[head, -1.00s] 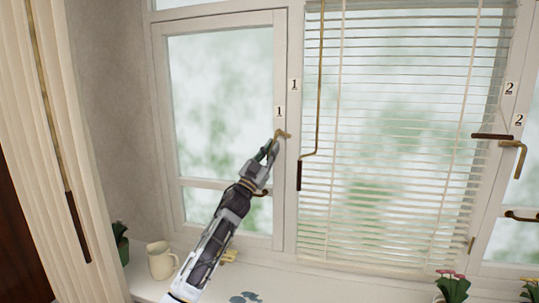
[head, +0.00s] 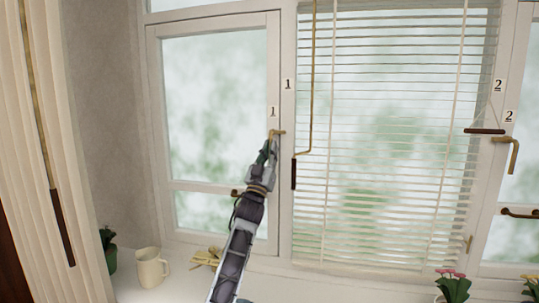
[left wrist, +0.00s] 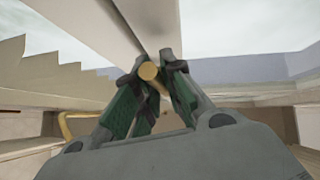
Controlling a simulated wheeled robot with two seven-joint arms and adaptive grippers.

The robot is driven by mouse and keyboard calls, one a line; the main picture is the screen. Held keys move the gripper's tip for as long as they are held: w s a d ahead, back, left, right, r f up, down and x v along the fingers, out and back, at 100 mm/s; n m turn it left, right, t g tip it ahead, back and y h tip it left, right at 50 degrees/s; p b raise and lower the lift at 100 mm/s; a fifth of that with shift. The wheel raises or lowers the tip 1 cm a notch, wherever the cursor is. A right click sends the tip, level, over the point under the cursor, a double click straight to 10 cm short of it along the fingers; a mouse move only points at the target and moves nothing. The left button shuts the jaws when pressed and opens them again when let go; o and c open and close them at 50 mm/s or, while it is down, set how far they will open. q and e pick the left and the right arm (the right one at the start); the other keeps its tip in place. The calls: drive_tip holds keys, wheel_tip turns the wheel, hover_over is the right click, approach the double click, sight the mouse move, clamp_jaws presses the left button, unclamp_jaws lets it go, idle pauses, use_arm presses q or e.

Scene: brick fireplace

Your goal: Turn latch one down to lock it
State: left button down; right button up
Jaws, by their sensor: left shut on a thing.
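Latch one (head: 277,132) is a small brass handle on the right edge of the left window frame, just below a label "1" (head: 273,112). A short brass part shows sideways at the top, and the rest goes down into my left gripper (head: 269,148). My left gripper reaches up from below and is shut on it. In the left wrist view the round brass end of the latch (left wrist: 148,71) shows between the green-padded fingers (left wrist: 150,95). The fingers hide much of the handle, so its exact angle is hard to tell. My right gripper is not in view.
A brass rod with a dark grip (head: 293,174) hangs just right of the latch, before the white blind (head: 390,150). Latch two (head: 512,150) is at the far right. A cream mug (head: 150,268) and flowers (head: 453,286) stand on the sill.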

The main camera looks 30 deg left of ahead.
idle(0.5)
use_arm(q)
drive_tip(key=c, duration=1.5)
unclamp_jaws()
drive_tip(key=shift+s+f, duration=0.1)
drive_tip(key=v, duration=1.1)
drive_tip(key=shift+s+f, duration=0.25)
drive_tip(key=shift+d, duration=0.1)
